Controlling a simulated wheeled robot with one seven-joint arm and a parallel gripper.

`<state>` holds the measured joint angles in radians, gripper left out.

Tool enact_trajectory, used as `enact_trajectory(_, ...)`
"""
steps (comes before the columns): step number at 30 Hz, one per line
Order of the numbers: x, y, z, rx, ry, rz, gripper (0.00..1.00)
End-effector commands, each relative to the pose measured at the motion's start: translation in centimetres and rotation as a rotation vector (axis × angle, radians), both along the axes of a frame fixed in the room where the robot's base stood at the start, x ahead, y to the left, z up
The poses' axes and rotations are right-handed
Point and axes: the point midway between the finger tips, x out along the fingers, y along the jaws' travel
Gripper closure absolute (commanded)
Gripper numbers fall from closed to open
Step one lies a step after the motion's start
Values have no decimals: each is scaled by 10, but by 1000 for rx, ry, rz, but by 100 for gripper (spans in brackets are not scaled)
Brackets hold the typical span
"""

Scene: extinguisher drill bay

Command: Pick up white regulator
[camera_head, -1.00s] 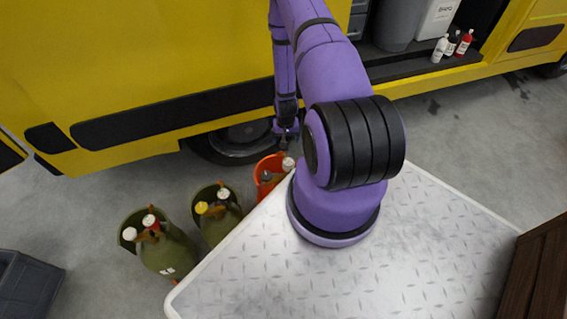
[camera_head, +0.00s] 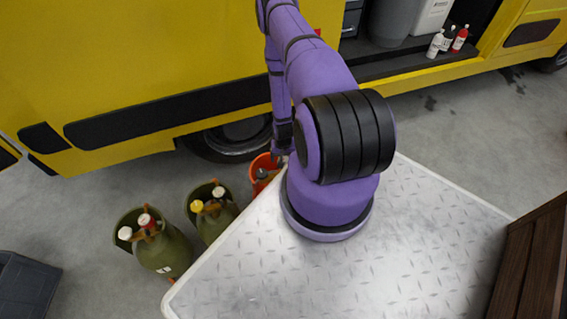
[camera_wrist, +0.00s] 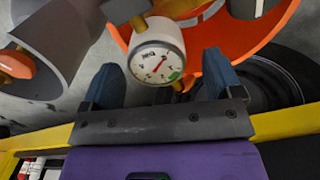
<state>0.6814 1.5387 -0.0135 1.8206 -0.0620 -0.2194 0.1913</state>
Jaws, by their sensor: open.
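A white regulator (camera_wrist: 157,38) with a round dial, a red needle and a green patch shows in the wrist view. My gripper (camera_wrist: 162,64) is open, with one blue-grey finger on each side of the regulator's dial end. Gaps show beside both fingers, so contact is not visible. In the head view my gripper (camera_head: 279,156) is over the right side of an orange bucket (camera_head: 255,166), and the regulator between its fingers is hidden.
The orange bucket's rim (camera_wrist: 240,38) curves close behind my right finger in the wrist view. A yellow truck (camera_head: 130,70) with a dark wheel (camera_head: 230,137) is close behind. A dark crate (camera_head: 28,287) lies at lower left.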

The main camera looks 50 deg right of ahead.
Motion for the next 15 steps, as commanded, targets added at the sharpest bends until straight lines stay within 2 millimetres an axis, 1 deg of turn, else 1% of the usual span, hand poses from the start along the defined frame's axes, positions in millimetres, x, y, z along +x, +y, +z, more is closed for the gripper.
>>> enact_trajectory(1,-3,2,-8,1,3,0,15)
enact_trajectory(3,-4,3,-18,1,2,0,15)
enact_trajectory(7,-4,2,-33,1,1,0,15)
enact_trajectory(10,-4,2,-38,1,1,0,15)
enact_trajectory(15,-4,2,-40,1,1,0,15)
